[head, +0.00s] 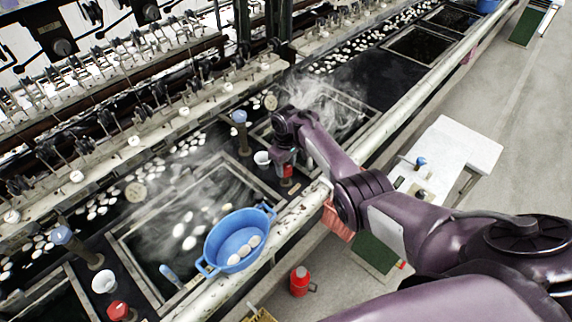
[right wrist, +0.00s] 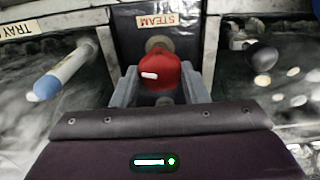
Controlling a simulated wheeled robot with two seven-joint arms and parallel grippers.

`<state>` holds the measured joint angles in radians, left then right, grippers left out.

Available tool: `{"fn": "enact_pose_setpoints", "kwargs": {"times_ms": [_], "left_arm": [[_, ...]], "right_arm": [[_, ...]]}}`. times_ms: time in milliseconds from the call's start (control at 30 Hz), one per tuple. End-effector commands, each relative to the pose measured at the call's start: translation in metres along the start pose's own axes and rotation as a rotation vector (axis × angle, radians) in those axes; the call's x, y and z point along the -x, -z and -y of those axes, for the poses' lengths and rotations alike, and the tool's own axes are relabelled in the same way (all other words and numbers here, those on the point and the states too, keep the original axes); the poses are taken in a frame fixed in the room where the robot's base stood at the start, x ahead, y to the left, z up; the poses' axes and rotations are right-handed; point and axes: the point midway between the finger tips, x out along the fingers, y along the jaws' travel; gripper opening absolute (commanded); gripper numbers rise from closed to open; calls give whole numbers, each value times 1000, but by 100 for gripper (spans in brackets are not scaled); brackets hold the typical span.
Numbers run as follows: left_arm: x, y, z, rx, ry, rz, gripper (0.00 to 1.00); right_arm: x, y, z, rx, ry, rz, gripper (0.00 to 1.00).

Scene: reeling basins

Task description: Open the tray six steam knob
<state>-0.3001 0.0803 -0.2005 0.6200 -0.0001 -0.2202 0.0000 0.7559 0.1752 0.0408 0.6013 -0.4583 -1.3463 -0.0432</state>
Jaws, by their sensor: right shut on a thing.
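A red knob (right wrist: 160,72) with a white mark stands below a STEAM label (right wrist: 157,20) in the right wrist view. My right gripper (right wrist: 160,88) has a grey finger on each side of it and is shut on it. In the head view the red knob (head: 287,171) shows partly under my right gripper (head: 286,163), between two steaming trays. The tray number is not readable in either view. My left gripper is not in view.
A blue-tipped handle (right wrist: 48,87) is left of the gripper and a dark round knob (right wrist: 264,59) is right. A white cup (head: 262,158), a blue-topped post (head: 239,117) and a blue basin of cocoons (head: 211,262) are nearby. Another red knob (head: 118,310) is at lower left.

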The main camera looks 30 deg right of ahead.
Motion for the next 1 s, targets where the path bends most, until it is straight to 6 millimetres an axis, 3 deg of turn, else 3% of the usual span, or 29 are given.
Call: {"fn": "enact_pose_setpoints", "kwargs": {"times_ms": [400,967,1000], "left_arm": [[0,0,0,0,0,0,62],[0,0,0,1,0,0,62],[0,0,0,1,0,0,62]], "right_arm": [[0,0,-1,195,-1,-1,18],[0,0,-1,222,-1,-2,18],[0,0,-1,222,-1,-2,44]]}}
